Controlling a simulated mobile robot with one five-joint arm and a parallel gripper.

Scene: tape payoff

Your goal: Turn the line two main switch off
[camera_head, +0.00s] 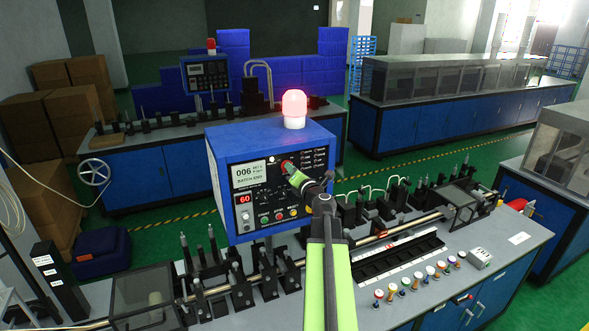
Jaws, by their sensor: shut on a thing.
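A blue control box (262,136) stands on the near machine, its black panel facing me. Its screen (250,172) reads 006 and BATCH END, and a red display (243,197) reads 60. My gripper (290,168) is at the upper middle of this panel, shut on what looks like a red switch knob (286,162). The gripper and green arm hide most of the knob and the panel around it, so its turned position cannot be told. A red lamp (294,104) on top of the box glows.
A second control box (205,74) with a red lamp stands on the machine behind. The near bench (515,240) carries metal fixtures, a rod and several coloured spools (429,271). Green floor lies between the machines.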

